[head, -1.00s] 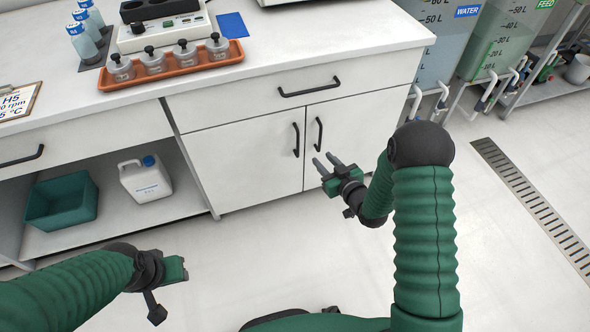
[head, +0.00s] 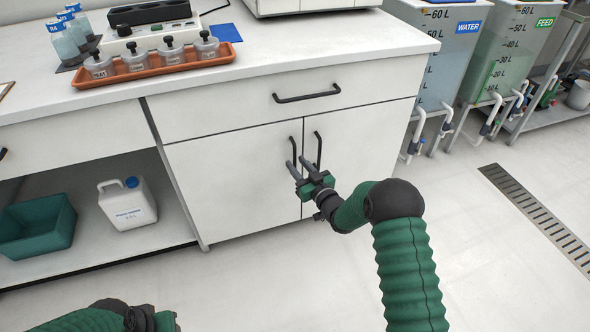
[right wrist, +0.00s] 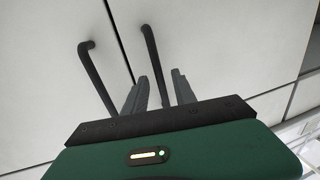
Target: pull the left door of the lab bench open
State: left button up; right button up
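The left door (head: 225,185) of the lab bench is white and closed. Its black bar handle (head: 293,148) stands upright near the seam, beside the right door's handle (head: 319,148). My right gripper (head: 297,162) is open and empty, its two fingers pointing at the doors near the lower ends of the handles. In the right wrist view, the left door's handle (right wrist: 97,75) is left of both fingers, while the right handle (right wrist: 152,50) runs down into the gap between them; contact cannot be told. My left gripper (head: 150,319) is at the bottom left, its fingers unclear.
A drawer with a black handle (head: 307,93) is above the doors. An open shelf on the left holds a teal bin (head: 38,226) and a white canister (head: 128,203). An orange tray (head: 155,67) stands on the worktop. The floor before the doors is clear.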

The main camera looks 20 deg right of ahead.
jog(key=shift+x, duration=1)
grip_shut()
dwell(0.7)
